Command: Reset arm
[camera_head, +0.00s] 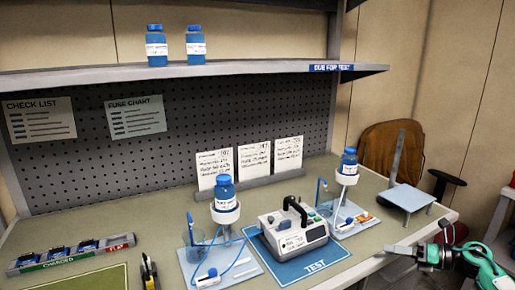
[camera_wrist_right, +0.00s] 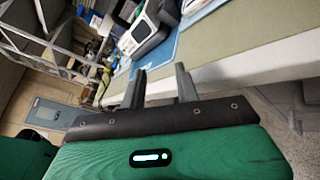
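My right gripper (camera_head: 420,255) is at the right end of the bench, by the front right edge, and holds nothing. In the right wrist view its two fingers (camera_wrist_right: 161,82) stand apart with only the bench edge and floor behind them. My left gripper does not show in either view. The infusion pump (camera_head: 294,230) sits on the blue TEST mat (camera_head: 310,262) in the middle of the bench, clear of my right gripper. The pump also shows at the top of the right wrist view (camera_wrist_right: 148,30).
Two bottle stands (camera_head: 226,213) (camera_head: 347,178) flank the pump. A small platform (camera_head: 404,197) is at the bench's right end. A tray marked CHARGED (camera_head: 70,256) lies at the left. Two blue bottles (camera_head: 157,47) (camera_head: 195,46) stand on the shelf (camera_head: 240,68). A brown chair (camera_head: 385,150) is behind.

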